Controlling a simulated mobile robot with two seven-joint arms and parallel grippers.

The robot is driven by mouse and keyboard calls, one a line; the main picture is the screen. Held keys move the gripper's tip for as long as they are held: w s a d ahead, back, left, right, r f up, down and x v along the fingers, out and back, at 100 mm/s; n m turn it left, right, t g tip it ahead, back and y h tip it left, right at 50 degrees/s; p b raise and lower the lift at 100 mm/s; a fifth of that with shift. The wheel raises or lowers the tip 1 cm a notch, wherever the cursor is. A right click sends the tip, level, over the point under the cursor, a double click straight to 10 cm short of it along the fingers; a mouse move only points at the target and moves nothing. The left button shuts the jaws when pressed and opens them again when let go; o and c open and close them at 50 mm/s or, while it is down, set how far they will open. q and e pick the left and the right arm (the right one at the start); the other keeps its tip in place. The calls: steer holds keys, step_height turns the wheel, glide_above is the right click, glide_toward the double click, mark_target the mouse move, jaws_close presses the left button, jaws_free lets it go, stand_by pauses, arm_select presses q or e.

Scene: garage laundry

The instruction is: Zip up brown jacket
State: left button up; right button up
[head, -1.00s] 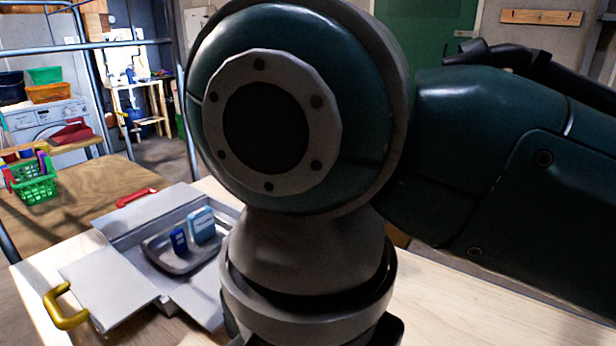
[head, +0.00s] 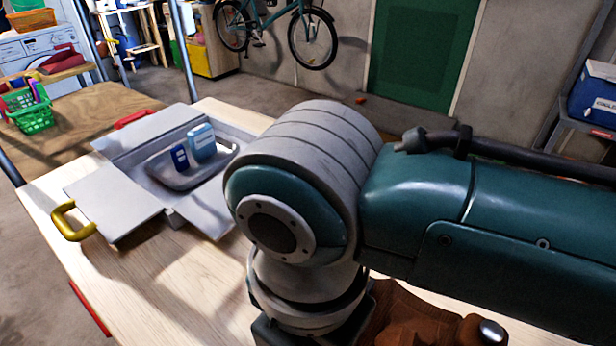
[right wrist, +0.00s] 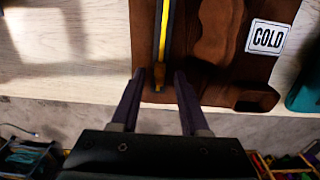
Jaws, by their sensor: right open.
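The brown jacket (right wrist: 212,75) lies on the pale wooden table. A straight strip, yellow beside dark blue, runs down it like a zip (right wrist: 163,40). The strip's lower end lies between the fingertips of my right gripper (right wrist: 160,76), near the jacket's edge at the table's edge. The fingers are apart, one on each side of the strip; I cannot tell a pull tab or whether they touch the cloth. In the head view my right arm hides most of the jacket (head: 412,318) and the gripper. My left gripper is in neither current view.
A white "COLD" label (right wrist: 267,37) lies on the jacket's right side. An open grey case (head: 115,207) with a yellow handle (head: 72,222) and a tray of blue packs stands left on the table (head: 165,285). A green basket (head: 30,112) stands behind.

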jaws_close()
stand_by(1.3)
